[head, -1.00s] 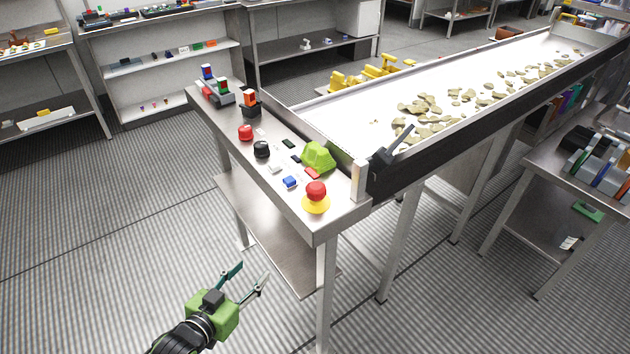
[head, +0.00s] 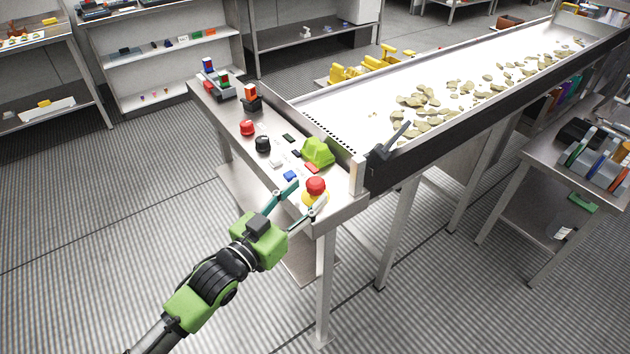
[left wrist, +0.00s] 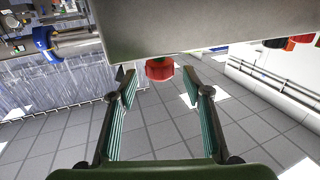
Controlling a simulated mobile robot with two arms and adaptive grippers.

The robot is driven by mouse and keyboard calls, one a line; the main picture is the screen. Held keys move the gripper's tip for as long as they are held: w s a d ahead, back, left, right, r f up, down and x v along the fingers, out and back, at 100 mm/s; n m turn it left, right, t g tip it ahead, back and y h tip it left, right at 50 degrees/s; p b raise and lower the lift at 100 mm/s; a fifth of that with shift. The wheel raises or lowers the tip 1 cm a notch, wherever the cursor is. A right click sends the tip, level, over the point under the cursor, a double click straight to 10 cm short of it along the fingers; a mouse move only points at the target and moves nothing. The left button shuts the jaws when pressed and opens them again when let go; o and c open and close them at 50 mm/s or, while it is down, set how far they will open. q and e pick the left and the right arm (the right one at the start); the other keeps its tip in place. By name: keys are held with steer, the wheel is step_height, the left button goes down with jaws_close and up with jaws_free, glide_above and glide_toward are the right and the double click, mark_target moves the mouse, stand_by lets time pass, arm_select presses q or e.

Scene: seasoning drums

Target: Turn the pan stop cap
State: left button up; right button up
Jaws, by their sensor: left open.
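A red mushroom-shaped cap (head: 316,186) sits on a yellow base at the front corner of the steel control panel (head: 342,207). It looks like the pan stop cap, though no label can be read. My left gripper (head: 305,197) is open and empty at the panel's front edge, its fingertips to the near left and front of the cap in the head view. In the left wrist view a red cap (left wrist: 160,69) shows beyond and between the two open fingers (left wrist: 163,86). I see no contact with it. My right gripper is not in view.
A blue button (head: 290,176), a green block (head: 318,151), a black knob (head: 263,144) and a red knob (head: 247,128) stand on the panel near the cap. A long white conveyor pan (head: 360,105) with chips runs behind. Floor to the left is clear.

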mark_target(309, 190)
arm_select(q)
steer(key=shift+x, duration=2.15)
steer(key=c, duration=1.1)
